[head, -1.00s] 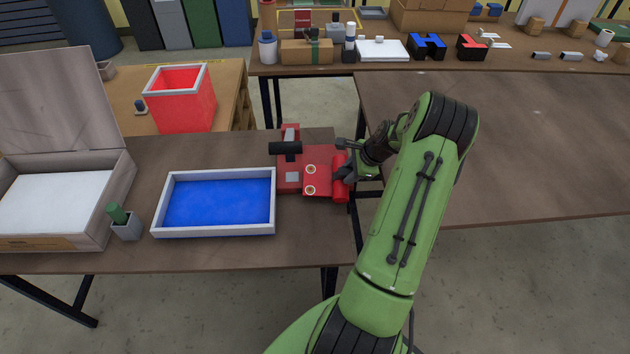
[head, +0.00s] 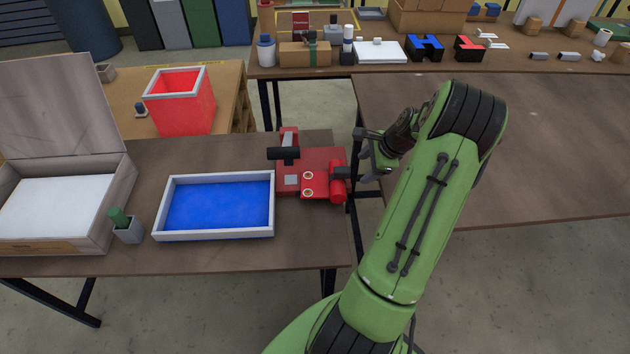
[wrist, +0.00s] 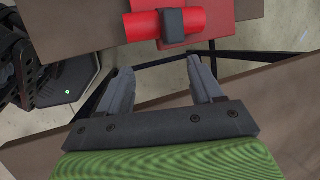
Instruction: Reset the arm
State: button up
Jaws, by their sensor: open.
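My green arm reaches up from the bottom of the head view. My gripper (head: 365,158) is just right of a red machine (head: 318,160) at the right edge of the left table. In the wrist view my gripper (wrist: 160,74) has its two grey fingers spread, with nothing between them. The machine's red cylinder with a dark clamp-like piece (wrist: 174,22) lies beyond the fingertips, apart from them. Part of my gripper is hidden by the arm in the head view.
A blue-bottomed tray (head: 216,235), a small grey cup (head: 128,230) and an open box (head: 125,180) stand on the left table. A red bin (head: 182,105) is behind. The right table (head: 550,150) is bare. A back bench (head: 510,62) holds several parts.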

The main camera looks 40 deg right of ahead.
jog(key=w+p+v, duration=0.1)
jog(key=v, duration=0.6)
jog(key=shift+a+r, duration=0.35)
jog(key=shift+r, duration=0.1)
jog(key=w+a+r+n+g+p, duration=0.1)
jog(key=a+r+n, duration=0.4)
jog(key=a, duration=0.3)
jog(key=w+a+r+n+h, duration=0.15)
jog(key=a+r+n, duration=0.25)
jog(key=a, duration=0.4)
jog(key=w+a+r+n+g+p, duration=0.1)
jog(key=w+a+r+n, duration=0.1)
jog(key=a+r+n, duration=0.45)
jog(key=s+a+r+n+t+p, duration=0.1)
jog(key=s+a+r+n+t, duration=0.1)
jog(key=s+a+n, duration=0.8)
jog(key=s+a, duration=0.3)
jog(key=a, duration=0.1)
jog(key=shift+a+y, duration=0.35)
jog(key=shift+a, duration=0.05)
